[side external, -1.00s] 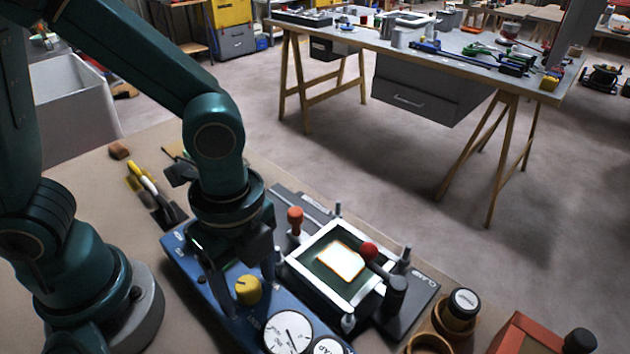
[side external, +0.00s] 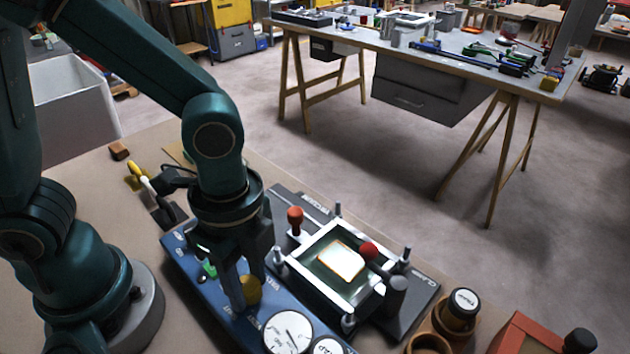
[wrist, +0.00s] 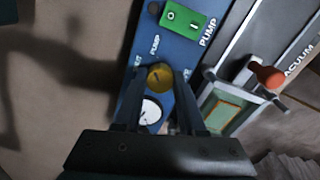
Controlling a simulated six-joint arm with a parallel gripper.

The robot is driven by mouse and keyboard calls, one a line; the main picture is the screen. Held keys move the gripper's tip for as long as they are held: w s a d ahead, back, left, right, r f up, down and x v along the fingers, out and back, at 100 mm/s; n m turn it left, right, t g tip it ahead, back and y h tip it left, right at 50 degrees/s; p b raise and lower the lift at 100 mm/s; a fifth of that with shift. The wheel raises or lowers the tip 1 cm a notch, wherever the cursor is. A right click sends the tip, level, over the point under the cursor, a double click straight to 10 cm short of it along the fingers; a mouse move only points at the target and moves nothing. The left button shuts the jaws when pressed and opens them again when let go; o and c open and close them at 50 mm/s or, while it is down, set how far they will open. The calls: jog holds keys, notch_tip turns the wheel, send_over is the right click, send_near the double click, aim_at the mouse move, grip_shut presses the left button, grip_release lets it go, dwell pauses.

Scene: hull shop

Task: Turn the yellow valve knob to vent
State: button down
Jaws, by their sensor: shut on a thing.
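The yellow valve knob (side external: 250,290) sits on the blue control panel (side external: 185,262) in the side view. My gripper (side external: 243,297) points down at it, shut on the knob, with a finger partly covering it. In the wrist view, the knob (wrist: 160,76) shows between the two dark fingers of my gripper (wrist: 160,98). A dark pointer line shows on its top. The word PUMP is printed beside it, and another label to the left is partly cut off. I cannot read a vent label or tell exactly where the pointer stands.
A green pump switch (wrist: 183,20) and a white gauge (side external: 288,332) sit on the panel near the knob. A clamp frame (side external: 318,308) with red-knobbed levers stands close on the right. A brown holder with a black-capped bottle (side external: 462,304) is at lower right.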

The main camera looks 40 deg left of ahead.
jog(key=n, duration=0.5)
jog(key=shift+n, duration=0.3)
jog(key=n, duration=1)
jog(key=shift+n, duration=0.4)
jog(key=n, duration=0.4)
jog(key=shift+n, duration=0.4)
jog(key=c, duration=0.5)
grip_release()
